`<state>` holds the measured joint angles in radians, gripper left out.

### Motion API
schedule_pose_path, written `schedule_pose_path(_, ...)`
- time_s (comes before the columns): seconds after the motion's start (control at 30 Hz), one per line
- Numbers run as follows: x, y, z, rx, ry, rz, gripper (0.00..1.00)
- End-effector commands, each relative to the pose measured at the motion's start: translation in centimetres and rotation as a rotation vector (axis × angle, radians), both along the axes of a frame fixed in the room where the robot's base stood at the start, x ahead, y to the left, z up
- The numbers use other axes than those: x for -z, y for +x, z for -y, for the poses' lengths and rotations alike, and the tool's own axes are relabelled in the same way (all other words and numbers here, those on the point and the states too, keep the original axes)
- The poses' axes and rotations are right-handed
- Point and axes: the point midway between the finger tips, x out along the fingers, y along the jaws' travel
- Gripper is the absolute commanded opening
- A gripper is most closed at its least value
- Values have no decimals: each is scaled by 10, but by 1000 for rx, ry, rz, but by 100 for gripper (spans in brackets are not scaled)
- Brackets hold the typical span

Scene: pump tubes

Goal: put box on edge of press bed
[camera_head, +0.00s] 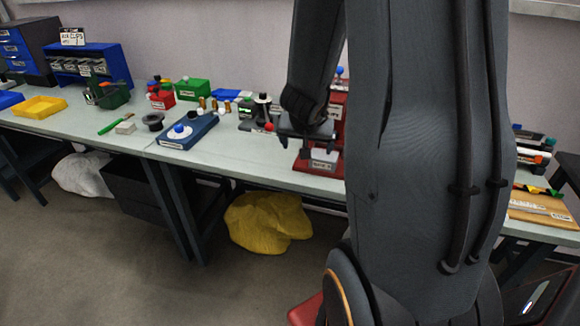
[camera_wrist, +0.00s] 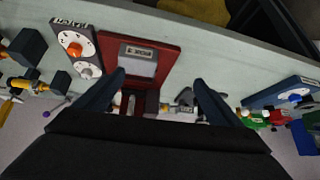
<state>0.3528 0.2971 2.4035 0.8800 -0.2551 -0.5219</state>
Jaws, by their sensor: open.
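The box (camera_head: 323,158) is small and grey-white with a dark-lettered label on its side. It stands on the red press bed (camera_head: 302,166), and it also shows in the wrist view (camera_wrist: 138,62). There, red bed surface (camera_wrist: 168,60) shows around it, with a strip between the box and the bed's front edge. My gripper (camera_head: 307,133) is just above the box in the head view, partly hiding the press. In the wrist view my gripper (camera_wrist: 159,78) is open and empty, its fingers apart, the box lying nearer the left finger. I cannot tell whether a finger touches it.
A dark dial unit (camera_wrist: 74,48) stands close beside the press bed. A blue device (camera_head: 188,130) and several small bottles stand left of the press on the bench (camera_head: 235,155). The bench front is mostly clear. My arm hides much of the right side.

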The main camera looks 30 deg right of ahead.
Motion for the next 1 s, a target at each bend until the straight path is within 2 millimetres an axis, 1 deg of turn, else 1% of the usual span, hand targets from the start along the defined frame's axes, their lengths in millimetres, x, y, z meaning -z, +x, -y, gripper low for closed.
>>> schedule_pose_path(0.03,-4,5,-32,-85,31,-5,89)
schedule_pose_path(0.07,-6,5,-53,-142,56,-14,89)
schedule_pose_path(0.1,-8,3,-82,-224,88,-36,89)
schedule_pose_path(0.17,-10,-9,-126,-342,132,-85,89)
schedule_pose_path(0.2,-10,-21,-151,-415,154,-127,89)
schedule_pose_path(0.27,-11,-42,-181,-513,175,-197,89)
schedule_pose_path(0.3,-11,-57,-196,-568,180,-246,89)
schedule_pose_path(0.33,-11,-68,-205,-602,181,-280,89)
schedule_pose_path(0.4,-12,-91,-218,-664,173,-356,89)
schedule_pose_path(0.43,-12,-99,-221,-685,167,-382,89)
schedule_pose_path(0.5,-13,-113,-225,-717,154,-430,89)
schedule_pose_path(0.57,-14,-120,-226,-731,146,-454,89)
schedule_pose_path(0.67,-14,-124,-227,-737,142,-469,89)
schedule_pose_path(0.87,-13,-124,-226,-736,142,-468,89)
schedule_pose_path(0.93,-11,-123,-226,-736,143,-469,89)
schedule_pose_path(1.0,-3,-123,-226,-736,145,-475,89)
